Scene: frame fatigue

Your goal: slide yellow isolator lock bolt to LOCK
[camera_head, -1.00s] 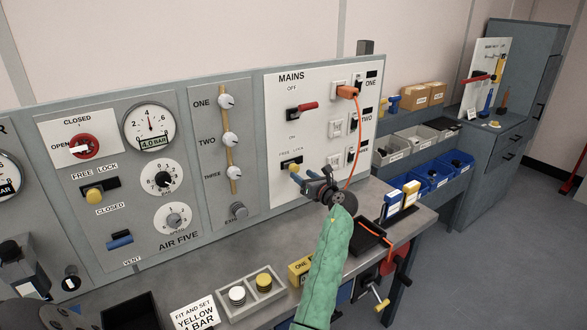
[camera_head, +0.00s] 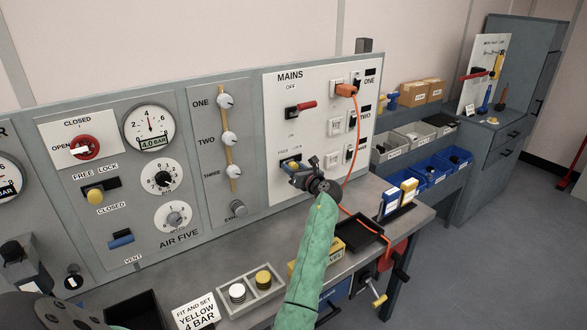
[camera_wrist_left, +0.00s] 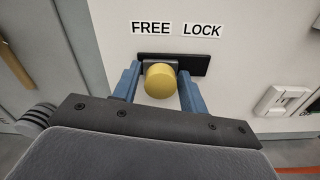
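The yellow isolator lock bolt (camera_wrist_left: 160,81) has a round yellow knob in a dark horizontal slot (camera_wrist_left: 192,65) under the labels FREE and LOCK. The knob is at the left part of the slot, below FREE, and the LOCK side is empty. My left gripper (camera_head: 289,168) is at this slot low on the white MAINS panel (camera_head: 318,150). In the left wrist view its two blue fingers stand open on either side of the knob, with small gaps showing. In the head view the gripper mostly hides the bolt. My right gripper is not in view.
A red isolator handle (camera_head: 301,107) is above the slot. An orange plug (camera_head: 346,90) and its cable hang to the right, passing near my gripper. Another yellow knob (camera_head: 95,195) is on the AIR FIVE panel. A black tray (camera_head: 357,237) lies on the bench below.

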